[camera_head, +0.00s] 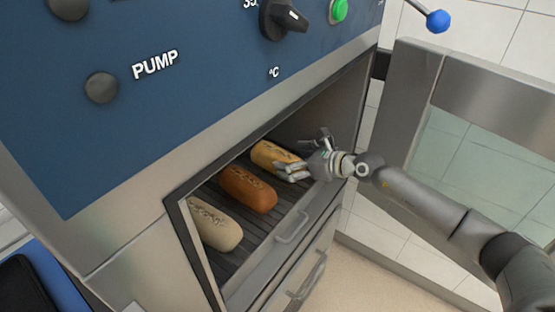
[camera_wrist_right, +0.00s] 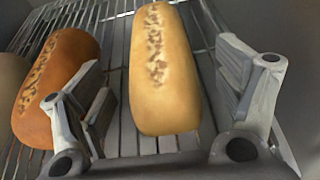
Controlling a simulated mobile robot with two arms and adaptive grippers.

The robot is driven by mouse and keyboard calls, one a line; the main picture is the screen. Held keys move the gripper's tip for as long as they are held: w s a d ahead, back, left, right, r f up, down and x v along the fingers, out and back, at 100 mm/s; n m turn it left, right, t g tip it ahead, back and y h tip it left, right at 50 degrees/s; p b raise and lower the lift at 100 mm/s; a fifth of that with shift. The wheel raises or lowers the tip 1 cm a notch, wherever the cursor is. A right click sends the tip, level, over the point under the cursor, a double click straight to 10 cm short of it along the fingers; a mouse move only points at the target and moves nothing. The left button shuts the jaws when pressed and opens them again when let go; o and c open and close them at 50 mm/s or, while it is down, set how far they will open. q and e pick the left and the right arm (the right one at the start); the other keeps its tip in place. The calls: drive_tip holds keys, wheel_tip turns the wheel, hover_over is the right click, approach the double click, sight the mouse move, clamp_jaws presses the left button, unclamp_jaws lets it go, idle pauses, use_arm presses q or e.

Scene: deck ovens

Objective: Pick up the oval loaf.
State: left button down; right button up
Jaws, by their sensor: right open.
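Three elongated loaves lie side by side on the oven's rack: a pale one (camera_head: 214,224) at left, an orange-brown one (camera_head: 247,190) in the middle and a golden one (camera_head: 270,155) at right. All have rounded ends, so the shape alone does not clearly single out one as oval. My right gripper (camera_head: 303,157) is open at the golden loaf's near end. In the right wrist view, the golden loaf (camera_wrist_right: 158,75) lies between the spread fingers, with a gap on the right side. The left finger stands between it and the orange-brown loaf (camera_wrist_right: 58,85). My left gripper is out of view.
The loaves rest on a wire rack (camera_wrist_right: 117,60) inside the open oven chamber. The oven's blue control panel (camera_head: 170,110) overhangs it. An open door with a glass pane (camera_head: 480,160) stands at right. A handle (camera_head: 292,228) sits below the opening.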

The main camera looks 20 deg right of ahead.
sight(283, 158)
drive_tip(key=shift+x, duration=1.9)
drive_tip(key=shift+r, duration=0.1)
drive_tip(key=c, duration=1.3)
